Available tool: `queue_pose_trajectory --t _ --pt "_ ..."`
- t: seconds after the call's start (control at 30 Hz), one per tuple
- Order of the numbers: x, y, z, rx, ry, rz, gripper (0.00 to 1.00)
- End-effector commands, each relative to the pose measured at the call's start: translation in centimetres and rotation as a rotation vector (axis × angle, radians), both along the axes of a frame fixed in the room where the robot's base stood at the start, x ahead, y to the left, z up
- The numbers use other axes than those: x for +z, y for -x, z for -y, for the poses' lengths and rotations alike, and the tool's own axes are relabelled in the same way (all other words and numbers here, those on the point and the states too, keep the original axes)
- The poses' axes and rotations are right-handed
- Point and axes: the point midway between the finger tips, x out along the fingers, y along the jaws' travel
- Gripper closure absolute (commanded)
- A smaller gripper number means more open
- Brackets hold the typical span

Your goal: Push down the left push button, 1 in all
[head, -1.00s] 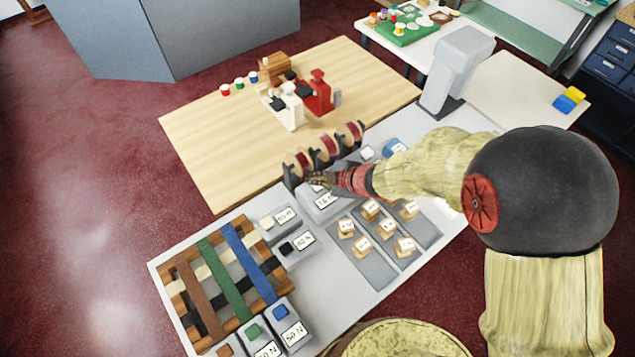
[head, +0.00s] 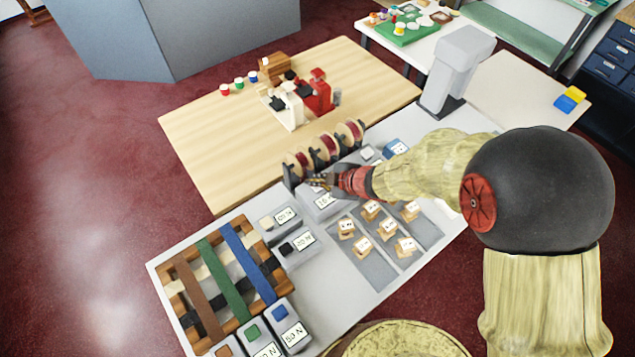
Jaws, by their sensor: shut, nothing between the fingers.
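My gripper (head: 316,183) is shut and empty. It is low over the counter, at the left end of my arm, above a grey box (head: 326,202) with a number label. The gripper covers the top of this box, so I cannot tell whether it touches a button there. Farther along the counter is a second grey box with a pale button (head: 367,153). Nearer boxes bear a white button (head: 267,223) and a black button (head: 286,249). No marking shows which is the left push button.
Reels (head: 318,154) stand just behind my gripper. A wooden rack with coloured straps (head: 222,280) and boxes with green (head: 253,331) and blue (head: 280,312) buttons lie at the near left. Small labelled blocks (head: 362,246) sit on grey strips at the right.

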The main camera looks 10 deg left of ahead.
Motion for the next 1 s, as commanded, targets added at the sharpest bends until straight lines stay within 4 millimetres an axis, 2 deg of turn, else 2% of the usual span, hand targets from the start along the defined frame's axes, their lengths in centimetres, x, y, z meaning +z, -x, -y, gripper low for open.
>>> queue_pose_trajectory --t 0.63,1.0 --pt "-0.4 0.0 0.0 -0.001 0.001 -0.001 1.0" --pt "1.3 0.0 0.0 0.0 0.001 -0.002 1.0"
